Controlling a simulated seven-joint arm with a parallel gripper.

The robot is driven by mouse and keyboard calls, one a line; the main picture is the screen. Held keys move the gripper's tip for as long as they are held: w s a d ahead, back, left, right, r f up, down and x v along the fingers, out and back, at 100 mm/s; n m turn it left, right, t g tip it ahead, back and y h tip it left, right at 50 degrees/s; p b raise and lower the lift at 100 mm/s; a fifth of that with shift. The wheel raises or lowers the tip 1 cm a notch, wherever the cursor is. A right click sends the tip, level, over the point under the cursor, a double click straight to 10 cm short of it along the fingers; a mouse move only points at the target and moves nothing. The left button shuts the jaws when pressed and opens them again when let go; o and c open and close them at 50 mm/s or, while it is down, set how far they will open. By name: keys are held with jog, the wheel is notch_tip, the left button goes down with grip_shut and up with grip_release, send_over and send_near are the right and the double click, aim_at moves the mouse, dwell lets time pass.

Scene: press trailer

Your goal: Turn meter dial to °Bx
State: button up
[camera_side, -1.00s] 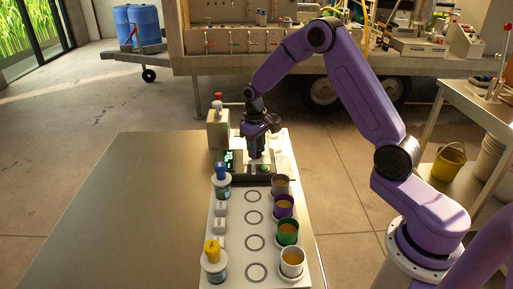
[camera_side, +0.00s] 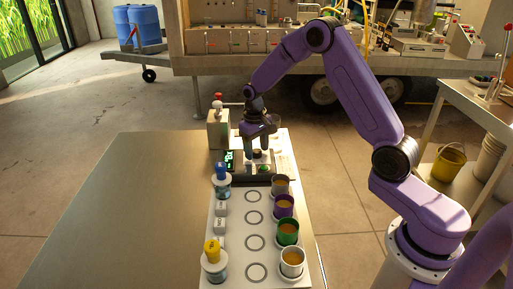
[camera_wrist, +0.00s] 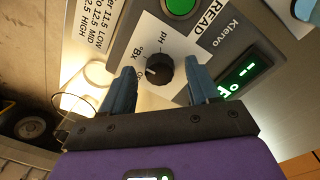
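The meter (camera_wrist: 226,45) is a grey box with a white label. Its black round dial (camera_wrist: 160,69) carries a short white mark pointing left, near the °Bx (camera_wrist: 138,52) and partly hidden "O" labels; I cannot tell exactly which it selects. The pH label sits above the dial. A lit green display (camera_wrist: 238,72) shows two dashes and a cut-off symbol. My gripper (camera_wrist: 161,70) is open, with a blue-grey finger on each side of the dial and visible gaps to it. The side view shows my gripper (camera_side: 258,148) over the meter (camera_side: 236,172).
A green button (camera_wrist: 180,5) marked READ is beside the dial. In the side view, a white tray (camera_side: 235,225) holds several cups at right and two capped bottles at left. A beige box (camera_side: 217,130) with a red-topped part stands behind the meter. The table's left is clear.

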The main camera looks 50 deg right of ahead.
notch_tip(320, 180, up, 17)
jog(key=a, duration=0.1)
jog(key=shift+r, duration=0.2)
dwell(0.5)
dwell(0.3)
jog(key=s+a+n, duration=0.6)
jog(key=s+a, duration=0.6)
jog(key=s, duration=0.3)
jog(key=s+d+f+n, duration=0.1)
jog(key=s+f+n, duration=0.1)
jog(key=s, duration=0.9)
jog(key=s+d+f+n+y, duration=0.1)
jog(key=s+f+n, duration=0.2)
jog(key=s, duration=0.7)
jog(key=shift+s+n, duration=0.4)
jog(key=shift+n, duration=0.8)
